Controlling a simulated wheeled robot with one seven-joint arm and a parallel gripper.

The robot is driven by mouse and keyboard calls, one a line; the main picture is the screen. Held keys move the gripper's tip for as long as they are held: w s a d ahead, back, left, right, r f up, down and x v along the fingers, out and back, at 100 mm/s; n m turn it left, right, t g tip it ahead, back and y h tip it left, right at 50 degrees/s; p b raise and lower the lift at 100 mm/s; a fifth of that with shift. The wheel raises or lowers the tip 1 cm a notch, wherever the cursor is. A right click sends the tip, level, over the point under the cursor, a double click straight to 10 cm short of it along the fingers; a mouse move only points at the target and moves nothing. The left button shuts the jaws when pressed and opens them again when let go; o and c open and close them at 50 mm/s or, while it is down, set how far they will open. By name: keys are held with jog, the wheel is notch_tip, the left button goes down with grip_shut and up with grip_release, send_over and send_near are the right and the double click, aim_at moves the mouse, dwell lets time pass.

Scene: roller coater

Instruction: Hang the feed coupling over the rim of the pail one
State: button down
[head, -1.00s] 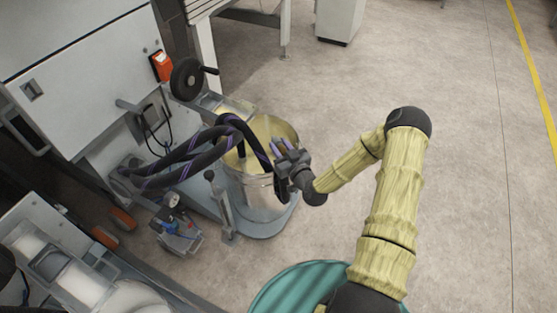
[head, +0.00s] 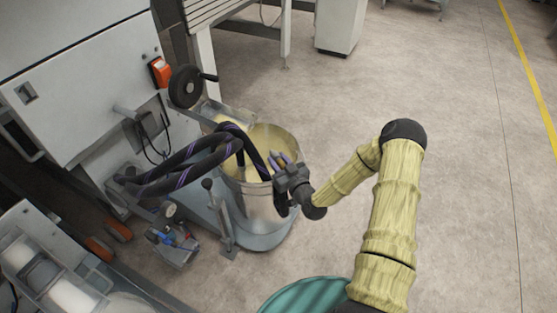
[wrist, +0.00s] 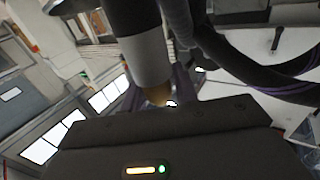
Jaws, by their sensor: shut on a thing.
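The pail (head: 251,203) is a shiny metal bucket with pale yellow liquid inside, standing upright on a grey-blue base. My gripper (head: 280,180) is at the pail's near right rim and is shut on the feed coupling at the end of a black hose with purple stripes. In the wrist view the coupling (wrist: 149,62) shows as a light grey sleeve with a brass-coloured end, close in front of the gripper body. In the head view the gripper mostly hides the coupling. A dark part hangs below the gripper, outside the pail wall. I cannot tell whether the coupling touches the rim.
The hose (head: 185,165) loops from the machine (head: 85,75) on the left over the pail. A teal drum (head: 305,293) is in front. Floor at right is clear.

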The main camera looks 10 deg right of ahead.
notch_tip(320, 180, down, 7)
jog(key=b, duration=0.4)
jog(key=shift+b, duration=0.3)
jog(key=shift+f, duration=0.45)
dwell(0.4)
jog(key=c, duration=1)
grip_release()
jog(key=shift+s, duration=0.1)
jog(key=p+v, duration=0.3)
jog(key=v, duration=1.4)
jog(key=shift+p, duration=0.3)
jog(key=shift+r, duration=0.15)
